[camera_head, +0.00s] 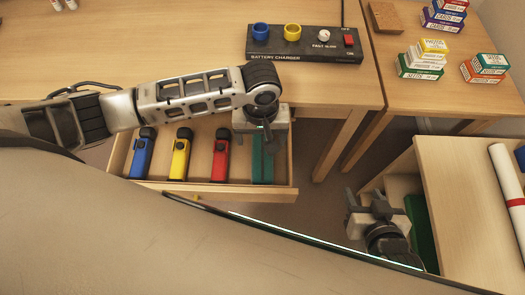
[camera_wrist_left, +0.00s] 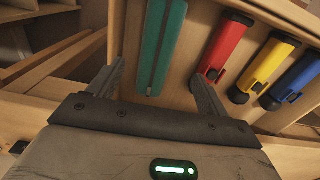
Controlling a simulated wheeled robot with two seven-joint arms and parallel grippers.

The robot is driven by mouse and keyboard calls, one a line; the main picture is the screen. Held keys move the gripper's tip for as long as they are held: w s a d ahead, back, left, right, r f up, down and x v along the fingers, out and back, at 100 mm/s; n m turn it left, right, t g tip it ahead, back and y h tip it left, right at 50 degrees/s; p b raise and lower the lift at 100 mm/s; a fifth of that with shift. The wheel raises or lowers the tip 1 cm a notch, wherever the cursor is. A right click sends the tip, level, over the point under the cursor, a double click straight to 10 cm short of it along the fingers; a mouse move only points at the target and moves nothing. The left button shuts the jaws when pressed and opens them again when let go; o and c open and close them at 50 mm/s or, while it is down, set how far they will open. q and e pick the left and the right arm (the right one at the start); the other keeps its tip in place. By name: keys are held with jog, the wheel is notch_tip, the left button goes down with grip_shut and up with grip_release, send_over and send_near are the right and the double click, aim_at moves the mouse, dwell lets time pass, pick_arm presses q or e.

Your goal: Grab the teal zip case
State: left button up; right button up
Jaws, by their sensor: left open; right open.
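The teal zip case (camera_head: 263,168) lies in the right end of an open drawer (camera_head: 230,191), partly hidden under my left gripper in the head view. In the left wrist view the long teal case (camera_wrist_left: 158,48) lies between the two spread fingers. My left gripper (camera_wrist_left: 157,85) is open and points down over the case; I cannot tell whether a finger touches it. In the head view my left gripper (camera_head: 263,133) is at the drawer's back right. My right gripper (camera_head: 370,207) is open and empty, beside the shelf unit at the right.
Blue (camera_head: 143,155), yellow (camera_head: 181,155) and red (camera_head: 220,155) flashlights lie in the drawer left of the case. The desk (camera_head: 190,50) stands above and behind, with a battery charger (camera_head: 305,44) on it. A low shelf unit (camera_head: 455,165) is at the right.

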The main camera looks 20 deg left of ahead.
aim_at(263, 156)
pick_arm(q)
notch_tip(263, 156, down, 4)
jog(key=shift+s+d+f+b, duration=0.1)
jog(key=shift+f+b, duration=0.05)
jog(key=shift+f, duration=0.75)
jog(key=shift+s+d+f+b, duration=0.15)
jog(key=shift+f+b, duration=0.05)
jog(key=shift+f, duration=0.75)
jog(key=shift+s+d+f+b, duration=0.1)
jog(key=shift+f+b, duration=0.05)
jog(key=shift+f, duration=0.75)
jog(key=c, duration=1.1)
